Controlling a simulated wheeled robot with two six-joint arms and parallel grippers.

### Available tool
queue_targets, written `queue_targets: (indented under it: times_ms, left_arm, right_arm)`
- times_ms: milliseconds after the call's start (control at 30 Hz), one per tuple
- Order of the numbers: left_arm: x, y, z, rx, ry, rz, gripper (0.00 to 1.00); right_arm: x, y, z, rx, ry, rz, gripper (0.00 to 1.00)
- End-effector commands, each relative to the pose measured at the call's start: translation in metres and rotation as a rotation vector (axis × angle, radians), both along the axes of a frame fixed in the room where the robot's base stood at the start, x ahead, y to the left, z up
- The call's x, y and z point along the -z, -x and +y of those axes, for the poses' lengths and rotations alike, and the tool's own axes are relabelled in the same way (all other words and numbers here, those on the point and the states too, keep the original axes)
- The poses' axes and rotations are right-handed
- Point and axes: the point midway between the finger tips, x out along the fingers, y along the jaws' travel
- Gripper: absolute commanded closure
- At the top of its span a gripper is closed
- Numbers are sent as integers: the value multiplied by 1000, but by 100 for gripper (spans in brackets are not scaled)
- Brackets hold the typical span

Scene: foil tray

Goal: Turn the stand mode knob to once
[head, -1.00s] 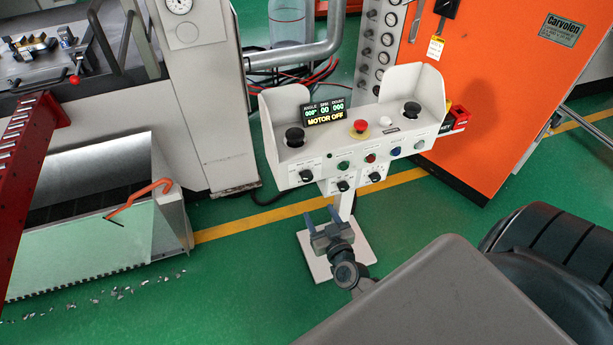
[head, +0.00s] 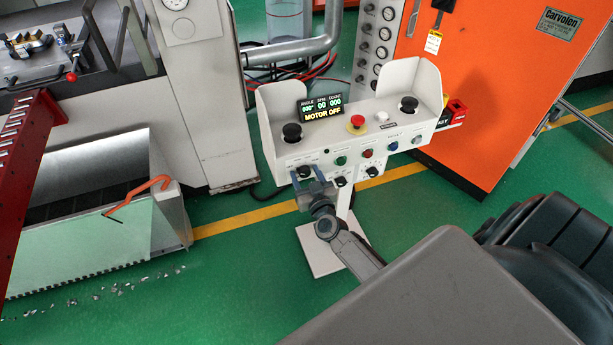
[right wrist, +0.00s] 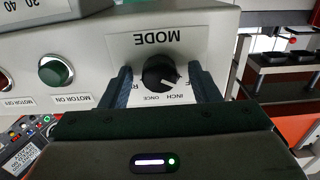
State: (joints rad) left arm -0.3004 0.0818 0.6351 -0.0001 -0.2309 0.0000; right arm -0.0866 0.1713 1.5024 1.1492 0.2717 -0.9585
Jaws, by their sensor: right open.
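The mode knob (right wrist: 160,72) is black and round on the white panel, labelled MODE, in the right wrist view. INCH and ONCE are printed beside it, and another label is partly hidden by a finger. Its white mark slants to the lower right, towards INCH. In the head view the knob (head: 306,171) is at the left end of the stand's (head: 360,140) front panel, partly behind the fingers. My right gripper (head: 308,178) is open. In the right wrist view its fingers (right wrist: 165,88) stand either side of the knob with gaps. My left gripper is not in view.
Green, red and blue buttons (head: 367,152) and more black knobs (head: 341,181) sit right of the mode knob. The display (head: 320,108) reads MOTOR OFF. An orange cabinet (head: 490,90) stands behind.

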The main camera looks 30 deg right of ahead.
Motion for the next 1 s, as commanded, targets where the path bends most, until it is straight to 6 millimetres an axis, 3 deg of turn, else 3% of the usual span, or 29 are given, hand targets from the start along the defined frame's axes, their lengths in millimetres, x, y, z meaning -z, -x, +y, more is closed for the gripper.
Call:
queue_targets:
  times_ms: [167,400,733,1000]
  left_arm:
    - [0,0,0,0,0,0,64]
    - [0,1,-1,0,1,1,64]
    - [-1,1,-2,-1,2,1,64]
    - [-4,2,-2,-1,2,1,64]
  right_arm:
    - [0,0,0,0,0,0,44]
    - [0,0,0,0,1,1,87]
    - [0,0,0,0,-33,-7,89]
    - [0,0,0,-1,-187,-43,89]
